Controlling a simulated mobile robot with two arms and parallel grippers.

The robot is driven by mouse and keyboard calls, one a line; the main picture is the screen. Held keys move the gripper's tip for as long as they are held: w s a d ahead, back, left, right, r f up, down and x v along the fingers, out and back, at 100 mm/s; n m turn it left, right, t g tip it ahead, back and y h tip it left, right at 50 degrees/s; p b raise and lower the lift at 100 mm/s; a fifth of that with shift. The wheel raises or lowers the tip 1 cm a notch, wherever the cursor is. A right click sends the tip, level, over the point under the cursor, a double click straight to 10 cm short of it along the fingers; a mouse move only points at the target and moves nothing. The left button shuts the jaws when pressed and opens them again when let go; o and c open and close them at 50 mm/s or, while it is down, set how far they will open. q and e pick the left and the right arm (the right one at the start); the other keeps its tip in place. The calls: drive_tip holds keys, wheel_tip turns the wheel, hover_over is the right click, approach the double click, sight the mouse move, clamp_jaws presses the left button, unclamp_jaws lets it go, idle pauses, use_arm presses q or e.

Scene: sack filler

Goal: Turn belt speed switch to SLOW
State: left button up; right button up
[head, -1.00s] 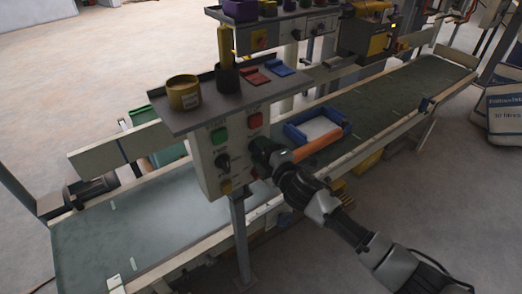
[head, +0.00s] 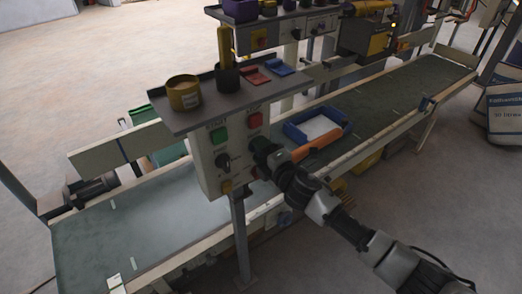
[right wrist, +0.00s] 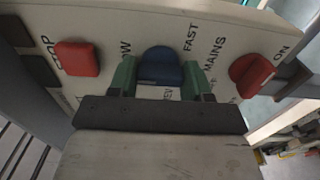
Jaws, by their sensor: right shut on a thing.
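The belt speed switch is a dark blue knob (right wrist: 160,65) on the pale control panel. The lettering FAST stands to its upper right in the right wrist view, and a partly hidden word ending in W to its left. My right gripper (right wrist: 160,75) has its green fingers closed on either side of the knob. In the head view, my right gripper (head: 262,152) is at the right side of the control box (head: 207,168) and hides the knob. My left gripper is not in view.
A red STOP button (right wrist: 76,58) and a red MAINS knob (right wrist: 251,75) flank the gripper. A shelf (head: 205,108) with a yellow pot (head: 184,95) sits above the box. A blue tray (head: 298,135) lies behind my wrist, on the conveyor belt (head: 385,105).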

drive_tip(key=o, duration=0.9)
drive_tip(key=shift+s, duration=0.1)
drive_tip(key=b+v, duration=0.1)
drive_tip(key=v, duration=0.9)
drive_tip(key=shift+s+d, duration=0.25)
